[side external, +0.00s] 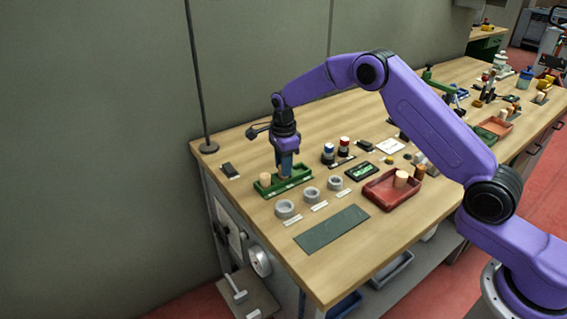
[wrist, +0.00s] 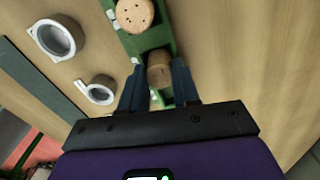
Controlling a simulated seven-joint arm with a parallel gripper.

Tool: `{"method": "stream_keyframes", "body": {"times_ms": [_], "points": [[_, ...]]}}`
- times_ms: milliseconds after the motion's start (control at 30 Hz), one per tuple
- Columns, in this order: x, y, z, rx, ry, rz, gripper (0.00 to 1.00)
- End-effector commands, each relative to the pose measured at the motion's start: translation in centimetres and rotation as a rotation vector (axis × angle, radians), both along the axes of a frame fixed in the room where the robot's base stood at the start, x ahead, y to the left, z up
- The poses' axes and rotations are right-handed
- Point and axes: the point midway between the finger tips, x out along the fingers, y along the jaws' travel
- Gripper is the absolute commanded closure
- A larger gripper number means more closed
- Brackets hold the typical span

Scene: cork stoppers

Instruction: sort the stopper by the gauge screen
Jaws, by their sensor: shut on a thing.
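My gripper (side external: 286,174) is low over the green rack (side external: 302,180), pointing down. In the wrist view its two blue fingers (wrist: 159,80) are shut on a brown cork stopper (wrist: 159,66), which sits at the rack (wrist: 148,40). I cannot tell whether this stopper is clear of its slot. Another, paler stopper (side external: 264,180) stands upright at the rack's left end; its speckled top shows in the wrist view (wrist: 134,14). The gauge screen (side external: 361,170), a small dark panel with green on it, lies right of the rack. Its reading is too small to make out.
Three grey rings (side external: 285,208) with white labels stand in a row in front of the rack. A red tray (side external: 377,198) at the right holds a cork stopper (side external: 401,178). A dark mat (side external: 331,228) lies nearer the front. Red and blue capped items (side external: 344,145) stand behind.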

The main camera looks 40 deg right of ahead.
Motion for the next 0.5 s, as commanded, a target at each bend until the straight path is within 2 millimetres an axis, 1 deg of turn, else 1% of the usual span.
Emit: {"method": "stream_keyframes", "body": {"times_ms": [233,267,300,333,367,500], "points": [[-0.01,-0.01,-0.34,0.000,0.000,0.000,1.00],[-0.01,-0.01,-0.35,0.000,0.000,0.000,0.66],[0.00,-0.01,-0.33,0.000,0.000,0.000,0.53],[0.00,-0.01,-0.33,0.000,0.000,0.000,0.43],[0.00,-0.01,-0.33,0.000,0.000,0.000,0.40],[-0.01,0.00,-0.33,0.000,0.000,0.000,0.40]]}}
